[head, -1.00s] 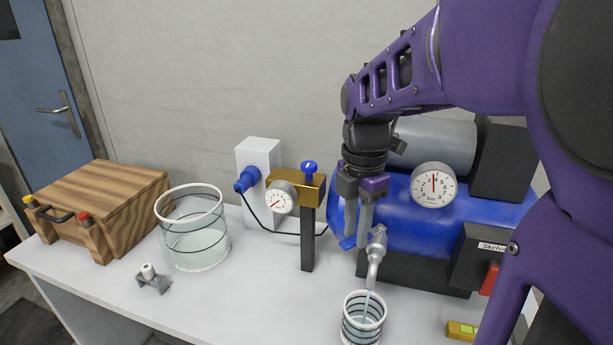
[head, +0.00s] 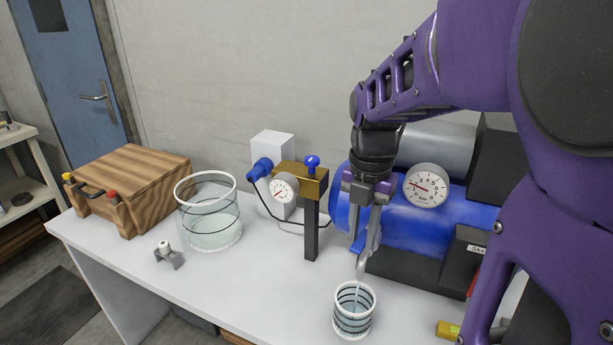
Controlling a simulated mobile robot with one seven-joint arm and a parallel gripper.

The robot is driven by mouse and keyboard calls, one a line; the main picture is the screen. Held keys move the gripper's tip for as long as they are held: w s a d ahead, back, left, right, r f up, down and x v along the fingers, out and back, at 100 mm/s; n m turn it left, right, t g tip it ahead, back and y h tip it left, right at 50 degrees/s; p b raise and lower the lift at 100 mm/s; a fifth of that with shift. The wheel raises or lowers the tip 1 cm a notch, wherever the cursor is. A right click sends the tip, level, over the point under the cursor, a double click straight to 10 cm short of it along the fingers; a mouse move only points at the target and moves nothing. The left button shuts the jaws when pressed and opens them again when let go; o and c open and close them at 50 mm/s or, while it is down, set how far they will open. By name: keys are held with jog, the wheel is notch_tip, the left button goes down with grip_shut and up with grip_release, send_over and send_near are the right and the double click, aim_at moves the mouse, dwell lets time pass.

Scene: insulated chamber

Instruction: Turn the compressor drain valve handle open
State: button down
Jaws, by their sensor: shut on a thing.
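The blue compressor (head: 400,222) lies on the table, with a round pressure gauge (head: 426,186) on its front, its needle pointing left to the low numbers. My gripper (head: 366,232) points down at the tank's left end, its fingers closed around the drain valve's blue handle (head: 358,244), which is mostly hidden. The grey drain spout (head: 363,265) hangs just below the fingers. A thin stream runs from it into a ringed clear cup (head: 354,312) beneath.
A brass regulator (head: 301,178) on a dark post stands left of my gripper. A glass jar (head: 208,212), a wooden box (head: 126,188) and a small grey fitting (head: 168,255) are further left. The white table (head: 240,285) is clear in front.

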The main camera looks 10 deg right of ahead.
jog(key=shift+s+d+n, duration=0.25)
jog(key=shift+d+n, duration=0.1)
jog(key=shift+n, duration=0.45)
jog(key=c, duration=0.7)
grip_release()
